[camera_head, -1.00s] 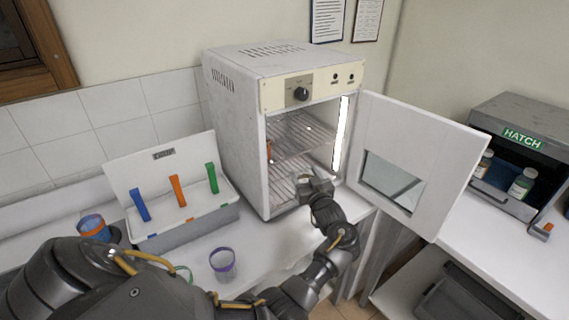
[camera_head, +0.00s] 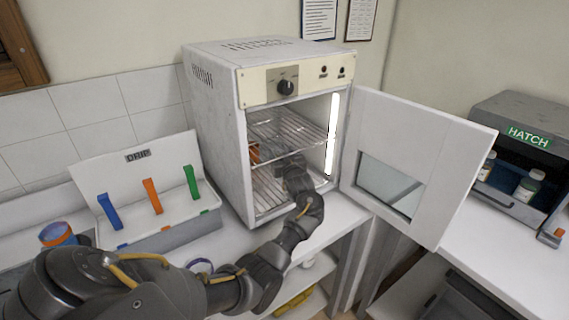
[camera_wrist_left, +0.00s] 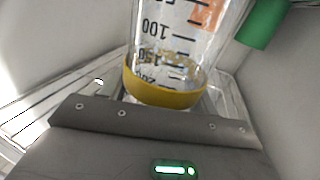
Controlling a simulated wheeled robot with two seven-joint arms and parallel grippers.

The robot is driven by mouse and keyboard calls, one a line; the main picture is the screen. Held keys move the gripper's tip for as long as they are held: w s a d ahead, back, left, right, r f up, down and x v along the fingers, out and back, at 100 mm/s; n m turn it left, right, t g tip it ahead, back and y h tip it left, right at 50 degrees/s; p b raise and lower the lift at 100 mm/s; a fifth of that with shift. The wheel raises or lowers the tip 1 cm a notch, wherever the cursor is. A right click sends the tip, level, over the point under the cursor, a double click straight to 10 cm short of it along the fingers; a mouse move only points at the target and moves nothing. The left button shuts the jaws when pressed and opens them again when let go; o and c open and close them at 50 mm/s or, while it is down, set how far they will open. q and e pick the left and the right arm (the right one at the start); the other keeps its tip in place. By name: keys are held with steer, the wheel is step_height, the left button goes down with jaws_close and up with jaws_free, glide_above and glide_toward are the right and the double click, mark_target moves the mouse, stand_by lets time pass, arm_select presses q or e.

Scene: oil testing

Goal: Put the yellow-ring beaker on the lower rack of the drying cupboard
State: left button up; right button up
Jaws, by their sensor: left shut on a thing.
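The drying cupboard (camera_head: 220,135) stands open, with an upper wire rack (camera_head: 290,125) and a lower wire rack (camera_head: 266,192). My left gripper (camera_head: 284,163) is inside the opening, between the two racks. It is shut on the yellow-ring beaker (camera_wrist_left: 175,60), a clear beaker with black graduations and a yellow band, which fills the middle of the left wrist view. In the head view the beaker is not clearly made out. I cannot tell whether it touches the lower rack. My right gripper is not in view.
An orange item (camera_head: 254,152) is inside the cupboard at the left. A green item (camera_wrist_left: 262,22) shows beside the beaker. The open door (camera_head: 410,165) swings out to the right. A drip rack (camera_head: 150,228) and a purple-ring beaker (camera_head: 199,266) are on the counter.

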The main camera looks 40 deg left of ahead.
arm_select(q)
step_height(320, 180, down, 3)
steer(key=shift+s+a+f+b, duration=0.1)
steer(key=shift+a+b, duration=0.05)
steer(key=shift+b, duration=0.8)
steer(key=o, duration=1.3)
